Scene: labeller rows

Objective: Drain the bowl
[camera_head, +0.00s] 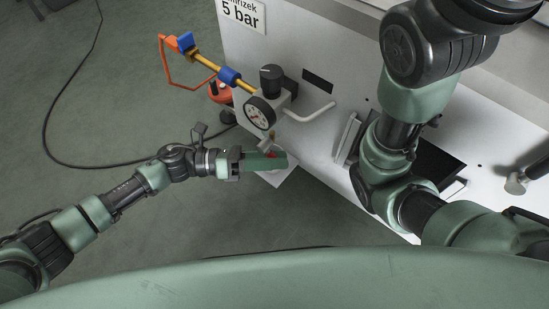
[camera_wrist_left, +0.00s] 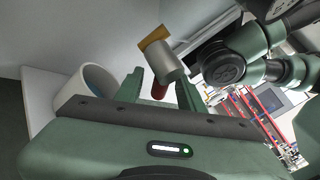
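The pressure gauge (camera_head: 260,113) and black-knobbed regulator (camera_head: 272,78) are on the side of the white machine. In the left wrist view, a pale cylinder that looks like the bowl (camera_wrist_left: 166,62) has a brass-coloured end (camera_wrist_left: 153,37) and a red drain piece (camera_wrist_left: 159,91). The red piece also shows in the head view (camera_head: 271,154). My left gripper (camera_head: 277,159) is just below the gauge. In the wrist view its fingers (camera_wrist_left: 161,84) stand apart on either side of the red piece, with no clear contact. My right gripper is out of view.
A white cup (camera_wrist_left: 97,84) with something blue inside stands on a white plate (camera_wrist_left: 40,92), beside the left gripper. The plate shows below the gripper in the head view (camera_head: 290,180). A black cable (camera_head: 48,125) lies on the floor.

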